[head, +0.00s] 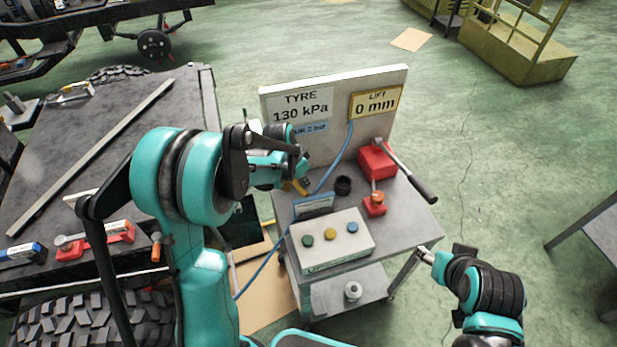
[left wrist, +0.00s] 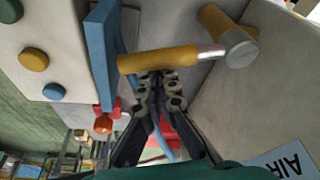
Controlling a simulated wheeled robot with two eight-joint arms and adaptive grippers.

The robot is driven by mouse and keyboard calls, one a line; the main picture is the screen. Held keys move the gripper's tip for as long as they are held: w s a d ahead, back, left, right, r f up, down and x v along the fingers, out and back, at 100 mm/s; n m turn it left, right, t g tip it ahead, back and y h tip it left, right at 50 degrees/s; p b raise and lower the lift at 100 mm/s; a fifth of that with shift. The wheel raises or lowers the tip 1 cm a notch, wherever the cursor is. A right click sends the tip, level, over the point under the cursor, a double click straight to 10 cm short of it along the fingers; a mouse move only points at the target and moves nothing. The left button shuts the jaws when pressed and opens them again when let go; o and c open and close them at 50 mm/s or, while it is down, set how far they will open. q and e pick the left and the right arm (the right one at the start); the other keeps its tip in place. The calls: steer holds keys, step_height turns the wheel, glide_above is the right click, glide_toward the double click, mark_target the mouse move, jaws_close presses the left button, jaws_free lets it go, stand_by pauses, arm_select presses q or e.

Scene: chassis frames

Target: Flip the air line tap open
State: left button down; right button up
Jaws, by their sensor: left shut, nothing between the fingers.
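The air line tap shows in the left wrist view as a yellow lever (left wrist: 155,60) on a metal stem. The stem runs to a round steel end on a yellow-brown body (left wrist: 220,22). The lever lies across the picture. In the head view a little of the yellow tap (head: 301,186) shows below my left gripper (head: 303,160). The left gripper is shut and empty. In the wrist view its fingertips (left wrist: 160,78) meet the lever's edge; I cannot tell whether they touch.
A button box (head: 333,243) with green, yellow and blue buttons stands on the cart (head: 410,222). A blue hose (head: 343,150) runs down the sign panel (head: 335,88). A red device (head: 376,162) with a long black-gripped lever stands at right. The chassis bench is at left.

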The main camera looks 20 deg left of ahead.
arm_select(q)
steer(key=shift+s, duration=0.2)
steer(key=shift+a, duration=0.1)
step_height(320, 180, up, 11)
steer(key=m+p, duration=0.2)
steer(key=p, duration=0.1)
steer(key=d+b+x, duration=0.1)
steer(key=b+x, duration=0.2)
steer(key=x, duration=0.8)
steer(key=shift+h, duration=0.3)
steer(key=s+a+b, duration=0.1)
steer(key=s+a, duration=0.1)
steer(key=a, duration=0.1)
steer(key=shift+s+r, duration=0.2)
steer(key=shift+s, duration=0.2)
steer(key=shift+s+a, duration=0.1)
